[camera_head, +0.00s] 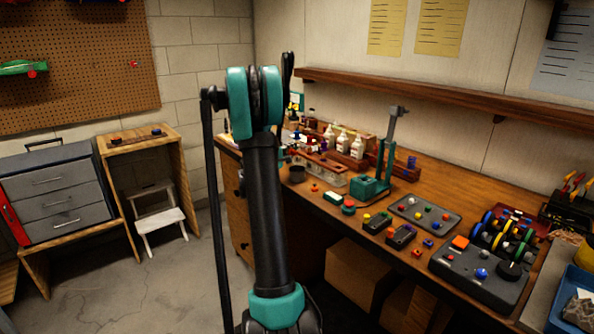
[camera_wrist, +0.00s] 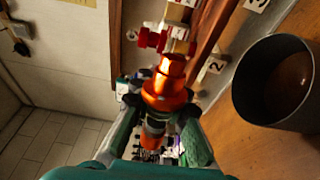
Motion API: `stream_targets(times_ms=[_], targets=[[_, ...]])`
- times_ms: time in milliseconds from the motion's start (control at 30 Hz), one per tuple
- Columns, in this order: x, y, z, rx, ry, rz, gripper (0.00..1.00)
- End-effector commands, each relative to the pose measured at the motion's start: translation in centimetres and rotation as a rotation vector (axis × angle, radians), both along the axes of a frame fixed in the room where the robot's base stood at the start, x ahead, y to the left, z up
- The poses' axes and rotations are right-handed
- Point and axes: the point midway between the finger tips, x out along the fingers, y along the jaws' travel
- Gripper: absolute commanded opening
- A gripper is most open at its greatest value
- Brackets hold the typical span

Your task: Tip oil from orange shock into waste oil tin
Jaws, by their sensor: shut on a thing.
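The orange shock (camera_wrist: 168,85) is in the middle of the wrist view, between the two fingers of my gripper (camera_wrist: 160,112). My gripper is shut on it around its lower body. The waste oil tin (camera_wrist: 244,92) is a dark round open tin at the right of the wrist view, with brown inside it. The shock is to the left of the tin in that view and apart from it. In the head view the tin (camera_head: 297,173) stands near the left end of the bench. My arm hides much there, and I cannot make out the gripper clearly.
A wooden rack with number tags (camera_wrist: 214,66) and a red part (camera_wrist: 150,40) lie beyond the shock. On the bench (camera_head: 419,190) are white bottles (camera_head: 343,142), a green press stand (camera_head: 370,187) and a grey parts tray (camera_head: 424,218). A shelf (camera_head: 440,80) runs above.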

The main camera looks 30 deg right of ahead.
Motion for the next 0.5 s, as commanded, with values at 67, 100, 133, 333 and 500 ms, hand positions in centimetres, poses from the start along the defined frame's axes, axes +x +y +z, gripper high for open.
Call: stream_targets(times_ms=[67,100,133,333,500], targets=[[0.0,0.01,0.04,-0.016,0.045,0.0,0.0],[0.0,0.01,0.05,-0.021,0.059,0.0,0.0],[0.0,0.01,0.05,-0.023,0.065,0.0,0.0],[0.02,0.02,0.06,-0.024,0.067,0.0,0.0],[0.0,0.0,0.09,-0.025,0.072,0.0,0.0]])
